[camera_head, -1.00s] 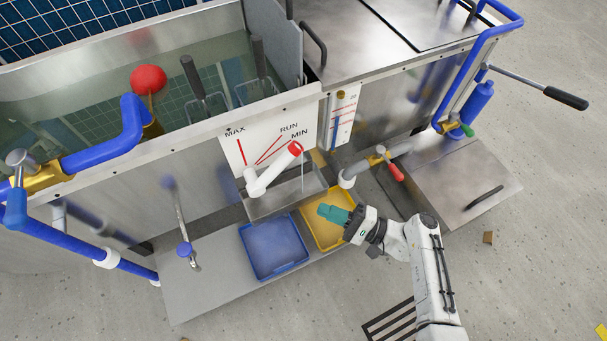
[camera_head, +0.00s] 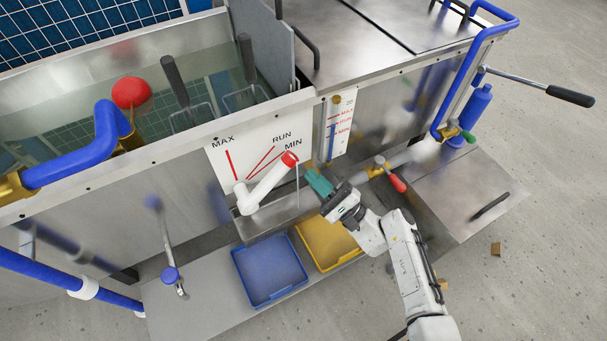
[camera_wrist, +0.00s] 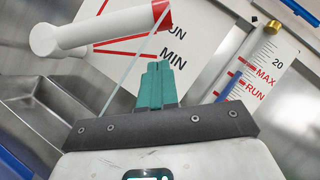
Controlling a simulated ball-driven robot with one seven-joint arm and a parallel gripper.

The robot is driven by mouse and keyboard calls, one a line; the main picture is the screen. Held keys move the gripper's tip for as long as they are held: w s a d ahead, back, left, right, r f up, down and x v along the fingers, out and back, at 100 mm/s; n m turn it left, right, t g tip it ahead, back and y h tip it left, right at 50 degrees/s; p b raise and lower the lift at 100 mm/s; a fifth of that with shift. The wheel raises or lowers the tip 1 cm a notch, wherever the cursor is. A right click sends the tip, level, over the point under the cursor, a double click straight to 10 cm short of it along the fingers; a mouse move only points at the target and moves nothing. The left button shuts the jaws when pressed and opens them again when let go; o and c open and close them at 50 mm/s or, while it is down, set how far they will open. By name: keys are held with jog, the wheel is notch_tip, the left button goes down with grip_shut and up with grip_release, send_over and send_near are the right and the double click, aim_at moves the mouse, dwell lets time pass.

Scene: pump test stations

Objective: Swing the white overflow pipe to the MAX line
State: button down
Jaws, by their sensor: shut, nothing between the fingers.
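The white overflow pipe (camera_head: 266,186) has a red end and pivots at its lower left in front of a white plate (camera_head: 219,153) marked MAX, RUN and MIN. Its red end lies at the MIN line, and a thin stream falls from that end. The red MAX line (camera_head: 231,168) is further left and nearly upright. In the wrist view the pipe (camera_wrist: 100,27) crosses the upper left. My gripper (camera_head: 319,182) has teal fingers, shut and empty, just right of and below the red end. The fingers also show in the wrist view (camera_wrist: 157,80), apart from the pipe as far as I can tell.
A steel trough (camera_head: 290,213) lies below the pipe. A blue tray (camera_head: 243,279) and a yellow tray (camera_head: 352,251) stand on the lower shelf. A level gauge (camera_head: 341,125) is right of the plate, and a red-handled valve (camera_head: 397,183) is right of my gripper.

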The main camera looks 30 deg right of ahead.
jog(key=shift+w+a+r, duration=0.25)
jog(key=shift+a+r, duration=0.45)
jog(key=shift+r, duration=0.05)
jog(key=shift+w+a+r, duration=0.25)
jog(key=shift+a+r, duration=0.45)
jog(key=shift+r+p, duration=0.1)
jog(key=shift+p, duration=0.2)
jog(key=a+r+n+g+p, duration=0.6)
jog(key=a+n+p, duration=0.4)
jog(key=p, duration=0.2)
jog(key=shift+a+r+y, duration=0.15)
jog(key=shift+r+y, duration=0.25)
jog(key=shift+r, duration=0.5)
jog(key=shift+a+n, duration=0.1)
jog(key=shift+n, duration=0.2)
